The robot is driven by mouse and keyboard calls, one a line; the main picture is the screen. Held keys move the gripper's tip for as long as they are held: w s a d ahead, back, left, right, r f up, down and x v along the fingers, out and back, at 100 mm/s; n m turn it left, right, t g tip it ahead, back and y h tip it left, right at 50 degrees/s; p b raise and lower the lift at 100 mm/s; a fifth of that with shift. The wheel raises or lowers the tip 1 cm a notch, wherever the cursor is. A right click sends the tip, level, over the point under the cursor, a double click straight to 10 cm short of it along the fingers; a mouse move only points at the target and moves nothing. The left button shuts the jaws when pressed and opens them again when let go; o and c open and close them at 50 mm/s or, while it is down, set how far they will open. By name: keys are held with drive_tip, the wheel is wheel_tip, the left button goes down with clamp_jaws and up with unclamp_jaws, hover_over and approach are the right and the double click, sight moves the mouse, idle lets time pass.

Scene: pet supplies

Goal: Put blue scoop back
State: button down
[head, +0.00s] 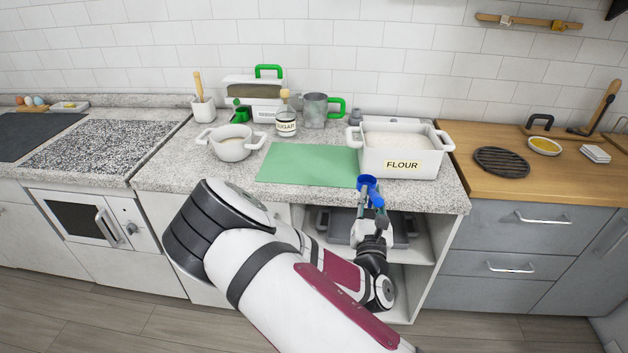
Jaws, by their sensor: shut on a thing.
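The blue scoop (368,184) is in my gripper (370,208), at the front edge of the speckled counter. My gripper is shut on the scoop and partly hides it. The scoop is in front of the white bin labelled FLOUR (402,164), near its lower left corner. I cannot tell whether the scoop touches the counter. The flour bin is open on top and holds pale flour.
A green mat (308,164) lies left of the bin. A white pot (233,150), sugar bottle (286,124), metal mug with green handle (315,110) and seeds container (262,104) stand behind or left. Open shelves (440,232) are below the counter.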

drive_tip(key=w+a+f+b, duration=0.2)
drive_tip(key=a+b, duration=0.7)
drive_tip(key=a, duration=1.2)
drive_tip(key=b, duration=0.1)
hover_over(309, 184)
drive_tip(key=shift+a+f, duration=0.1)
drive_tip(key=shift+f, duration=0.4)
drive_tip(key=shift+f+b, duration=0.3)
drive_tip(key=shift+f, duration=1.45)
drive_tip(key=c, duration=1.5)
unclamp_jaws()
drive_tip(key=shift+f, duration=0.15)
